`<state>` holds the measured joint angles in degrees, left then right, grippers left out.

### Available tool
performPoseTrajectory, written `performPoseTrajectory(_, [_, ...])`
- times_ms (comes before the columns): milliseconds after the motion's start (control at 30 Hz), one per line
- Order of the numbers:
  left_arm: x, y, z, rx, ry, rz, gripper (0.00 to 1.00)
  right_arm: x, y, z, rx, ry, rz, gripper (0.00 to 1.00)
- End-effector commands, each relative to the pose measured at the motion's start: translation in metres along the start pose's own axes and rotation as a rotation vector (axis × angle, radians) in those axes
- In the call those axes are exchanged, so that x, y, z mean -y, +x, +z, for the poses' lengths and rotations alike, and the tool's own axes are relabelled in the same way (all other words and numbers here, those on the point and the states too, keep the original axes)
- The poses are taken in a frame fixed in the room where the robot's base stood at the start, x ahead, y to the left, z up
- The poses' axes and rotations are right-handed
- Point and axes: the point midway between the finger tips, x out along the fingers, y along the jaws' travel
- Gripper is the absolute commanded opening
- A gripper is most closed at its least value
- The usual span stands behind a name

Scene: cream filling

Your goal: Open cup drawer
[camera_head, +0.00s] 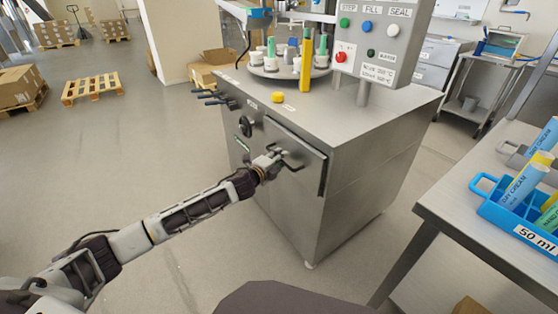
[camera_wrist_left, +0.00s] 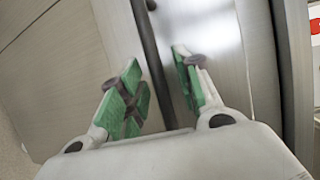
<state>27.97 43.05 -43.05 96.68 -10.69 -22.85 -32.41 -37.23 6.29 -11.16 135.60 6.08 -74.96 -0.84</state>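The steel machine (camera_head: 365,135) stands in the middle of the head view. A drawer front (camera_head: 308,180) is on its near face. It has a dark bar handle (camera_head: 292,163), which shows in the wrist view as a dark bar (camera_wrist_left: 152,55). My left gripper (camera_head: 277,158) is at this handle. In the wrist view its green-padded fingers (camera_wrist_left: 158,88) are spread, with the bar running between them. The fingers look apart from the bar, but contact is hard to judge. I cannot tell whether the drawer front stands slightly out. My right gripper is not in view.
A black knob (camera_head: 246,126) and levers (camera_head: 212,97) stick out left of the drawer. A turntable with tubes (camera_head: 290,66) and a button panel (camera_head: 374,40) are on top. A table (camera_head: 455,215) with a blue crate (camera_head: 483,207) is at right.

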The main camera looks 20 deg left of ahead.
Motion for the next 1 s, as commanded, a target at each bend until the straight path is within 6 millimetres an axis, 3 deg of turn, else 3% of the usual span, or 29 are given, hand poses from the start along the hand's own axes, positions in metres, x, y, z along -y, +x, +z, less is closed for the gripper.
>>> performPoseTrajectory(267, [-0.0001,0.0006,0.0000,0.000,0.000,0.000,0.34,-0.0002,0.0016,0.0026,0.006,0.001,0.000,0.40])
performPoseTrajectory(567, [-0.0002,0.0005,0.0000,0.000,0.000,0.001,0.00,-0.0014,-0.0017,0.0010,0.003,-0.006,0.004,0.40])
performPoseTrajectory(1000, [-0.0007,0.0004,0.0000,0.000,-0.001,0.002,0.00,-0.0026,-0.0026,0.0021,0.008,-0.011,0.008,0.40])
